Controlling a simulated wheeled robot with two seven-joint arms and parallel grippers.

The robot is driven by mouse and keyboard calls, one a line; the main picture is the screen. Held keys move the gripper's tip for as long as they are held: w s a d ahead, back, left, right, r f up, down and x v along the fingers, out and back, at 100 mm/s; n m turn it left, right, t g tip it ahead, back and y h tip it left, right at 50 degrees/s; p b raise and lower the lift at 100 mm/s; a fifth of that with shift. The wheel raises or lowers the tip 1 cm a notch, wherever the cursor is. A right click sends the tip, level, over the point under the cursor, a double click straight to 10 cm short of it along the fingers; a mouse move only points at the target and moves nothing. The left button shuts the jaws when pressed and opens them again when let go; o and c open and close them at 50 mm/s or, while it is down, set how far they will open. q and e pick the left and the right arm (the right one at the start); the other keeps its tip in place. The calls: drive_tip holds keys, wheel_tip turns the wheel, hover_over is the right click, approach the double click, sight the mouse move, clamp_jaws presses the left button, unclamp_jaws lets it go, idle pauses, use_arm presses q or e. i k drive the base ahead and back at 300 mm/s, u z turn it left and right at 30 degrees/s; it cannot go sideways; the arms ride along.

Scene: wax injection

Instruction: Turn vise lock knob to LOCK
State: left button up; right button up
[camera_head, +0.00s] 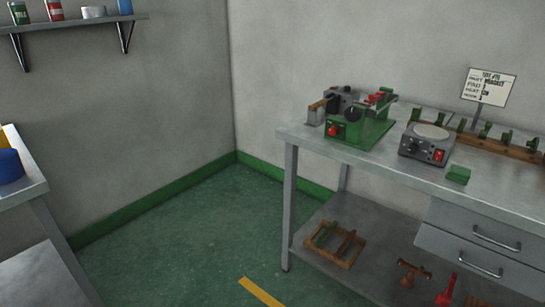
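A small bench machine with a green base (372,133) stands at the left end of the metal workbench (408,168) on the right. It has a grey block at the back left, a black round knob (352,114) on its side, a red button at the front and red parts on top. It may be the vise, but which knob is the lock knob and how it is turned are too small to tell. Neither of my grippers is in view.
A grey control box (427,144), a green block (458,174), a wooden rack (505,147) and a sign (489,87) are on the bench. Its lower shelf holds a wooden tray (334,244). Another bench (25,182) is at left. Green floor (195,235) between is clear.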

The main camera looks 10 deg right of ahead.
sight(333, 131)
drive_tip(key=u, duration=0.75)
drive_tip(key=i, duration=1.35)
drive_tip(key=z, duration=0.75)
